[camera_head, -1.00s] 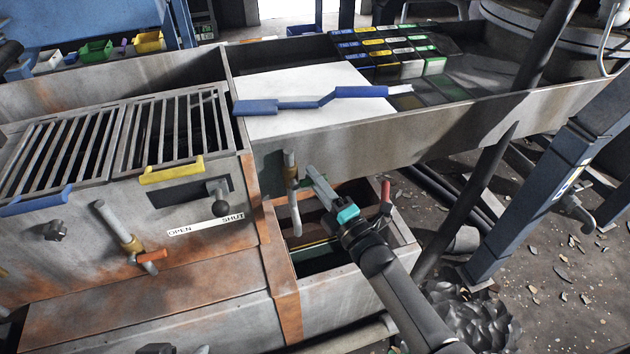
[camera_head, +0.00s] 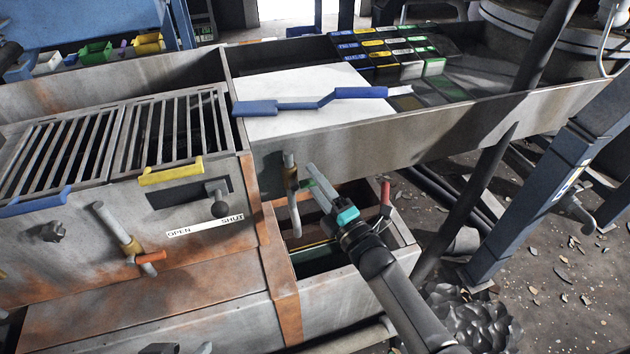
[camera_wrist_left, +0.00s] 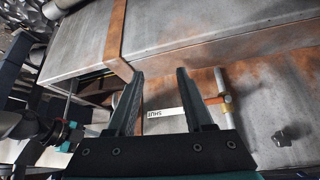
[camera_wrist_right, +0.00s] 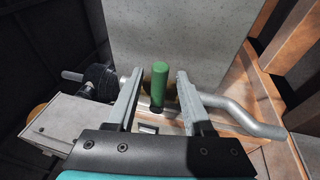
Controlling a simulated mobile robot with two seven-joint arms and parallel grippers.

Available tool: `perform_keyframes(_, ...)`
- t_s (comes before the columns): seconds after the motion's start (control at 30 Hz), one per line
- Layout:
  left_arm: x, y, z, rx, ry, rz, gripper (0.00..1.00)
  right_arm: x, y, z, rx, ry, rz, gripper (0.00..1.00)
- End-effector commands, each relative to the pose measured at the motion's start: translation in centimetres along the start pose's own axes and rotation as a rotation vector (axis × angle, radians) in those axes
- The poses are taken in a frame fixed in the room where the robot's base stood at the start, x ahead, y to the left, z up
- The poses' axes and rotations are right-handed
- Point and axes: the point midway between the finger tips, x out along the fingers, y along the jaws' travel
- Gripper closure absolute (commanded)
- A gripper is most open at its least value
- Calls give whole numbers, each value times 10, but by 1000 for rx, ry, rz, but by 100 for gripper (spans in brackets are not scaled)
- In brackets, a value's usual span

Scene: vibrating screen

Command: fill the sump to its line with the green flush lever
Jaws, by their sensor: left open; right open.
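The green flush lever (camera_wrist_right: 160,85) stands upright between the two open fingers of my right gripper (camera_wrist_right: 160,76) in the right wrist view. The fingers lie on either side of it and are not closed on it. The sump (camera_head: 340,292) is the open metal box under the vertical pipe (camera_head: 293,200). A yellowish line shows inside, but the liquid level is unclear. My left gripper (camera_wrist_left: 158,73) is open and empty, in front of the machine's front panel.
A red-handled lever (camera_head: 385,194) stands at the sump's right side. A dark slanted post (camera_head: 470,200) stands right.

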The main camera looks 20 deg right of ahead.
Motion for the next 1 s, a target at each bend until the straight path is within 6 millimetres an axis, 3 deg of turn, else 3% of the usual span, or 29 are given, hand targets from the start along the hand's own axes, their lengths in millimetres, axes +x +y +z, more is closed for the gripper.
perform_keyframes(0.27, -2, -1, 2, 0, -20, -4, 48, -5, 1, 0, -1, 1, 1, 48)
perform_keyframes(0.47, -16, -12, 11, -11, -117, -32, 48, -24, 1, 0, 0, 0, -1, 48)
perform_keyframes(0.8, 12, -14, 34, -14, -207, -35, 48, -101, 2, 0, 0, -1, -4, 48)
perform_keyframes(1.0, 25, -14, 42, -14, -224, -34, 48, -137, 0, 0, -1, 0, -3, 48)
